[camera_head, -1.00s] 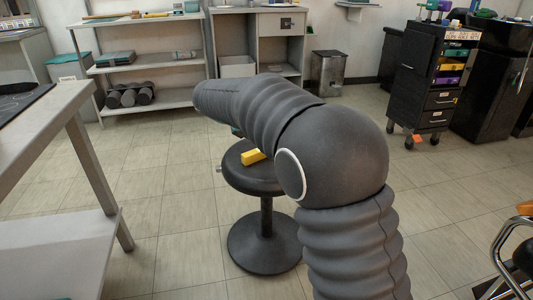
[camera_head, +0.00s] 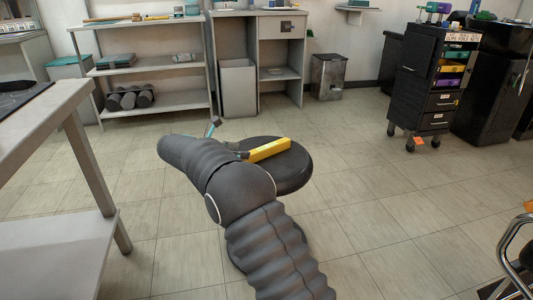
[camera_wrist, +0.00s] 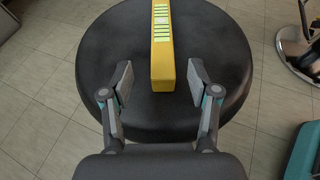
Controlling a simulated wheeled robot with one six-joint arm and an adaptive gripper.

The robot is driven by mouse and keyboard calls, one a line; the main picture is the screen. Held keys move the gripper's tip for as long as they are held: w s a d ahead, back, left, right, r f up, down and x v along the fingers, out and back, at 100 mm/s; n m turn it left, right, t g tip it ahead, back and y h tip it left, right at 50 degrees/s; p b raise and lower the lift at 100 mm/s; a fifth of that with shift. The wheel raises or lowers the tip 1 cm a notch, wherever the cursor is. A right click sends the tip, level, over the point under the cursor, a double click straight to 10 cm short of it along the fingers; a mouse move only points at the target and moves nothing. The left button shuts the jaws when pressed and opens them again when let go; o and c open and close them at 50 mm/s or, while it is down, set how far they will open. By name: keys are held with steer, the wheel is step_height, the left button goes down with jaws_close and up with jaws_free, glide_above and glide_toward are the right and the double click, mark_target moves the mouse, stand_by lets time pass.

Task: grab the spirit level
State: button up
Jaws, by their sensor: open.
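The yellow spirit level (camera_head: 268,150) lies on the round black seat of a stool (camera_head: 294,174). In the wrist view the level (camera_wrist: 162,62) points away from me, with its near end between the fingertips of my gripper (camera_wrist: 160,82). The two fingers stand wide apart, one on each side of the level, with a gap on both sides. In the head view my gripper (camera_head: 228,139) is at the left edge of the seat, partly hidden by my arm. From these views I cannot tell how high the fingers are above the seat.
A grey workbench (camera_head: 84,150) stands at the left. Shelves (camera_head: 150,64) and a desk stand at the back. A black drawer cart (camera_head: 430,105) is at the right, and a chair (camera_head: 515,255) at the lower right.

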mark_target(267, 151)
steer(key=shift+x, duration=1.2)
steer(key=shift+s+f+b+x, duration=0.15)
steer(key=shift+b+x, duration=0.1)
steer(key=shift+x, duration=0.65)
steer(key=shift+s+f+b+x, duration=0.1)
steer(key=shift+f+b+x, duration=0.1)
steer(key=shift+x, duration=0.7)
steer(key=shift+f+b+x, duration=0.15)
steer(key=shift+b+x, duration=0.1)
steer(key=shift+x, duration=0.65)
steer(key=shift+a, duration=0.1)
steer(key=shift+r, duration=0.1)
jaws_close()
